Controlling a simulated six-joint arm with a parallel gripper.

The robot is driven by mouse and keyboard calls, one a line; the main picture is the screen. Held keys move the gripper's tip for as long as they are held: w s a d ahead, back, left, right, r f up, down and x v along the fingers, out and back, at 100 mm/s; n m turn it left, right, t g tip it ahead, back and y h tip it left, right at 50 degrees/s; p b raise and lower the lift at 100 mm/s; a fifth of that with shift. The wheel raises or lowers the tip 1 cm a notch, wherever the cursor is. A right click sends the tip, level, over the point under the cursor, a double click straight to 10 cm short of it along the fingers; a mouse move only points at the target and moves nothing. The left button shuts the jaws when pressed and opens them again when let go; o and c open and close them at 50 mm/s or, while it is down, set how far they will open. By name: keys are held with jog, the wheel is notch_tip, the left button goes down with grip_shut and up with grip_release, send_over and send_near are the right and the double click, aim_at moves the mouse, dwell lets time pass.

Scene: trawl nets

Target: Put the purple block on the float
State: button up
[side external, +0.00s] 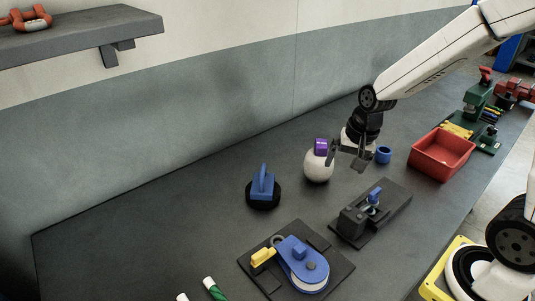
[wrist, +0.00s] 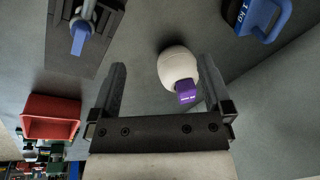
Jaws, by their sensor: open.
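The purple block (side external: 321,147) sits on top of the white, rounded float (side external: 318,168), which stands on the dark bench. In the wrist view the purple block (wrist: 187,92) overlaps the edge of the float (wrist: 177,64). My gripper (side external: 346,155) is open, just right of the float and block in the side view. In the wrist view the fingers of my gripper (wrist: 162,66) are spread wide, with nothing held between them. The block looks clear of both fingers.
A blue weight (side external: 263,186) stands left of the float. A dark fixture with a blue part (side external: 372,205) and a blue-and-yellow device (side external: 298,260) lie in front.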

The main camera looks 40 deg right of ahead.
jog(key=s+a+n, duration=0.1)
jog(key=n, duration=0.1)
jog(key=s+a+f+n, duration=0.1)
jog(key=s+n, duration=0.1)
jog(key=n, duration=0.1)
jog(key=s+a+f+n, duration=0.1)
jog(key=s+n, duration=0.1)
jog(key=shift+s+a+n+h, duration=0.15)
jog(key=shift+n+h, duration=0.15)
jog(key=shift+n, duration=0.1)
jog(key=shift+s+a+f+n, duration=0.25)
jog(key=shift+s+n, duration=0.25)
jog(key=shift+n, duration=0.3)
